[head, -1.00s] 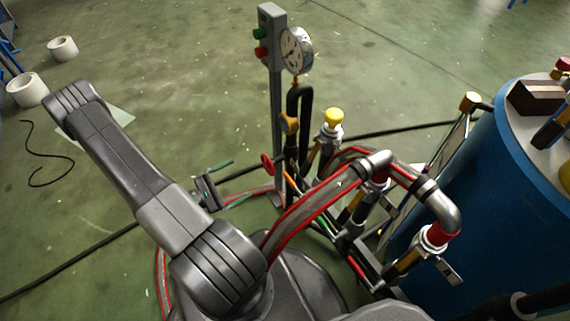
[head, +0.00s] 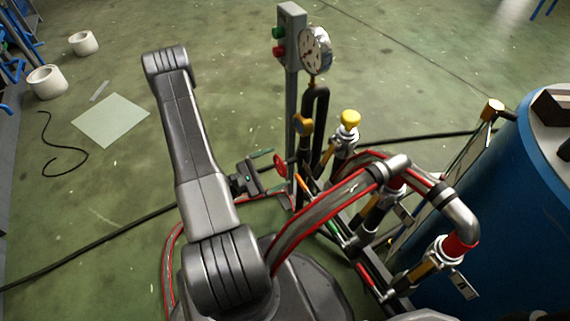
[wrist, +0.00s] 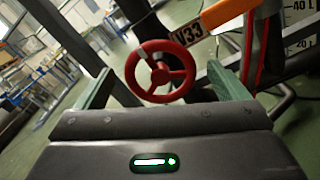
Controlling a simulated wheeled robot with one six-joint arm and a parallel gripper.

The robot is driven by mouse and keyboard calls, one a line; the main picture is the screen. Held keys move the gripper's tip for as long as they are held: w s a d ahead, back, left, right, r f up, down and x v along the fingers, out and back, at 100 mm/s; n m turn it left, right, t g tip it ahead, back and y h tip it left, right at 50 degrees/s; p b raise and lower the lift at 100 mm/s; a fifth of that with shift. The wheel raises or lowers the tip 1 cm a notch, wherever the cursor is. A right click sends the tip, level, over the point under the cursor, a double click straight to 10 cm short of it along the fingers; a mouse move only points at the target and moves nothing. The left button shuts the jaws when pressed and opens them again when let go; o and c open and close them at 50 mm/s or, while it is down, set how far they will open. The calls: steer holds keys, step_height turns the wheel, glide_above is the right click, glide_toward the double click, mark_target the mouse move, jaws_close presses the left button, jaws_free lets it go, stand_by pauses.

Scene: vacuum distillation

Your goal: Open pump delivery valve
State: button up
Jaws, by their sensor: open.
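A red handwheel (head: 279,165) sits on the piping at the foot of the grey post. In the wrist view the red handwheel (wrist: 160,72) shows face on with its spokes, slightly left of the middle. My gripper (wrist: 165,85) is open, with one green finger on each side of the wheel's outline and nothing held. In the head view my gripper (head: 270,170) is just left of the wheel; I cannot tell whether they touch. The valve body is mostly hidden.
A pressure gauge (head: 315,50) and button post (head: 291,100) stand behind the wheel. A yellow-capped fitting (head: 350,118), a red-striped hose (head: 325,205) and a blue drum (head: 540,220) lie to the right.

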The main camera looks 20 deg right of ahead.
mark_target(278, 166)
steer(key=shift+w+d, duration=0.1)
steer(key=shift+d, duration=1.85)
steer(key=shift+c, duration=0.4)
steer(key=c, duration=0.9)
